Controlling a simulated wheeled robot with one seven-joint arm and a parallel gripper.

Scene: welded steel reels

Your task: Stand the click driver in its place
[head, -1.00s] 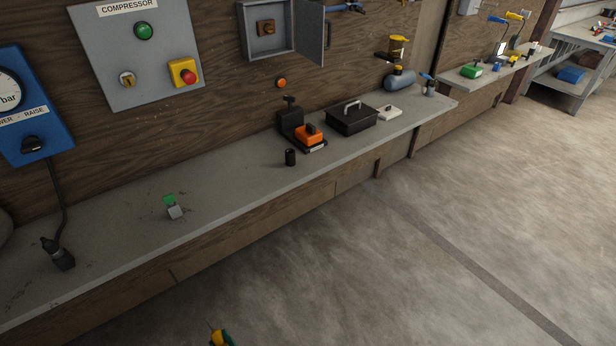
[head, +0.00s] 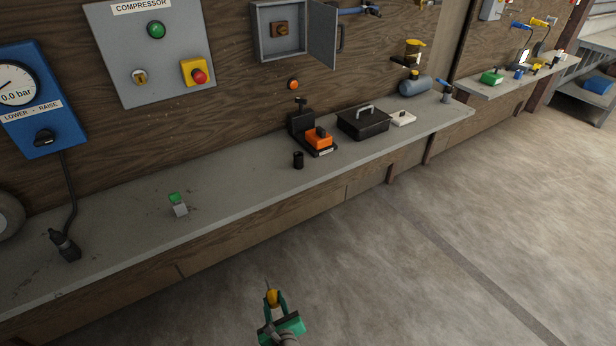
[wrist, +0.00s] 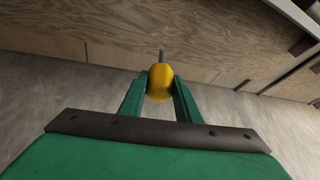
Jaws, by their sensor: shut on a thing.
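My gripper (head: 274,301) has green fingers and is shut on a yellow-handled tool with a thin grey shaft, which I take for the click driver (head: 272,296). The shaft points up and away from the gripper, above the floor in front of the bench. In the wrist view the yellow handle (wrist: 160,83) sits between the two green fingers, with the shaft beyond it. A small black upright cylinder (head: 298,160) stands on the grey bench; I cannot tell whether it is hollow or is the driver's place.
The long bench (head: 115,228) carries a small grey block with a green top (head: 179,205), an orange battery-like unit on a black base (head: 318,138), a black case (head: 363,123) and a black plug-like piece (head: 65,245). Clear bench top lies left of the cylinder. The floor is open.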

